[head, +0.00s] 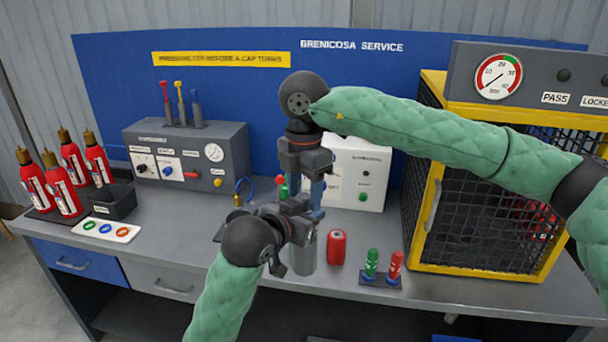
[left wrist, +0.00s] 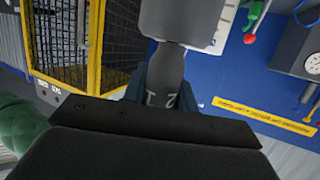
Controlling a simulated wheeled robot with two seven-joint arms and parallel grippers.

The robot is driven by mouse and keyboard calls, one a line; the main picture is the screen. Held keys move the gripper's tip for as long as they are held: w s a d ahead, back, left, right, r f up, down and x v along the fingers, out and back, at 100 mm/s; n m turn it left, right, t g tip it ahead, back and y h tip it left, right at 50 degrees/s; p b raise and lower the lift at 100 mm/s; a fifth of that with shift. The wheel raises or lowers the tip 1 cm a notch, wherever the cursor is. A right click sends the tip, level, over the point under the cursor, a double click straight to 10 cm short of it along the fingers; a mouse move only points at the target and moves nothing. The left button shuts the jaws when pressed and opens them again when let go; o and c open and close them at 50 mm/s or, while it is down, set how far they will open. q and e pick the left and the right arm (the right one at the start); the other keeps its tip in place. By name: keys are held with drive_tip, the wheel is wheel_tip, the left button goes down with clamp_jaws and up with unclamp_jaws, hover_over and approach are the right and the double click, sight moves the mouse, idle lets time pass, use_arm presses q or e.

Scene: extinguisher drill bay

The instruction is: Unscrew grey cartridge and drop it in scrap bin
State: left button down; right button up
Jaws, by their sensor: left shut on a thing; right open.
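The grey cartridge (head: 303,250), a plain grey cylinder, shows below my left gripper (head: 308,212) near the bench's front. In the left wrist view the cartridge (left wrist: 185,22) joins a narrower dark neck piece (left wrist: 168,72) with pale marks. My left gripper's blue fingers (left wrist: 166,92) are shut on this dark piece. My right gripper (head: 314,192) is open and points down just above and behind the left one; its blue fingers are partly hidden. I cannot tell if the cartridge touches the bench. A black open box (head: 115,203) at the left may be the scrap bin; its label is unreadable.
A red can (head: 337,247) and a stand with green and red cylinders (head: 381,268) are close right of the cartridge. A yellow-framed mesh cage (head: 480,205) stands at right. Red extinguishers (head: 62,180) are at left. The bench front between the box and cartridge is fairly clear.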

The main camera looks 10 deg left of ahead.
drive_tip(key=shift+f, duration=0.4)
drive_tip(key=c, duration=1.2)
drive_tip(key=shift+o, duration=0.2)
drive_tip(key=n, duration=0.4)
drive_tip(key=o, duration=1.1)
drive_tip(key=shift+r, duration=0.1)
